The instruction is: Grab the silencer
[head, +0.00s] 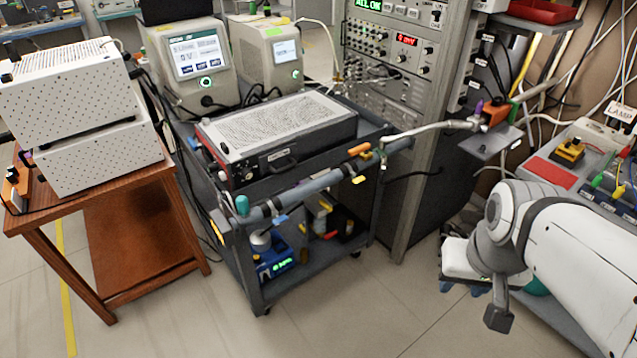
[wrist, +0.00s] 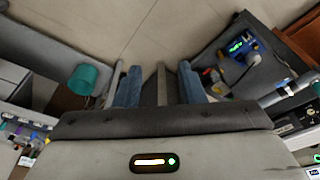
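I cannot tell for sure which thing is the silencer; no label shows it. A long grey tube (head: 305,187) runs along the front of the dark cart, with a small teal cylinder (head: 242,205) near its left end. My gripper (head: 463,288) hangs low at the right in the head view, right of the cart and apart from it. In the wrist view my gripper (wrist: 162,88) has its two blue fingers spread with a gap between them. A grey strip shows in that gap; I cannot tell whether it is close. Nothing is visibly held.
The cart (head: 378,125) carries a vented instrument (head: 280,125) on top and a blue device (head: 275,262) below. A tall rack (head: 400,100) stands behind. A teal bin (wrist: 83,78) is at the left in the wrist view. A wooden table (head: 110,220) stands left. Floor in front is clear.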

